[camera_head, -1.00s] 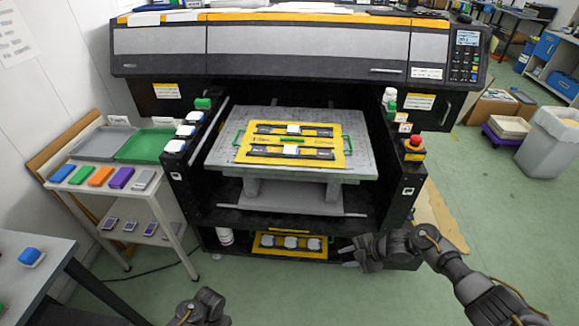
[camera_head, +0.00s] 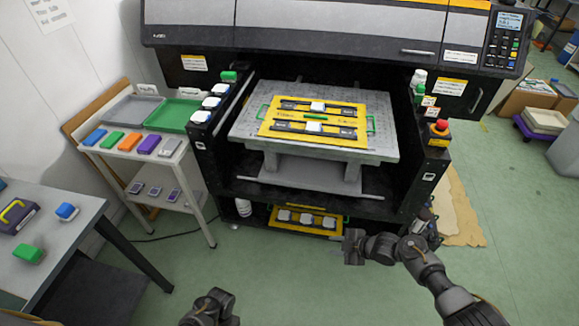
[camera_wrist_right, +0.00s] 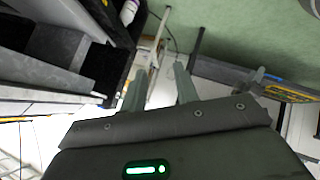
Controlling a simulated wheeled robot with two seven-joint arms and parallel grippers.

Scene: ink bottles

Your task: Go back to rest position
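My right gripper (camera_head: 350,247) is in front of the printer's lower shelf at the lower right of the head view. In the right wrist view its two fingers (camera_wrist_right: 160,82) stand apart with nothing between them. It is clear of the printer and of the yellow tray on the lower shelf. My left arm's end (camera_head: 212,306) shows at the bottom edge of the head view, left of centre; its fingers cannot be made out. I see nothing held by it.
The large printer (camera_head: 305,38) fills the back, with a grey platen (camera_head: 372,150) bearing a yellow frame (camera_head: 268,128). A yellow tray (camera_head: 270,222) sits below. A shelf cart (camera_head: 97,160) and a grey table (camera_head: 75,245) stand left. Green floor (camera_head: 160,260) between is clear.

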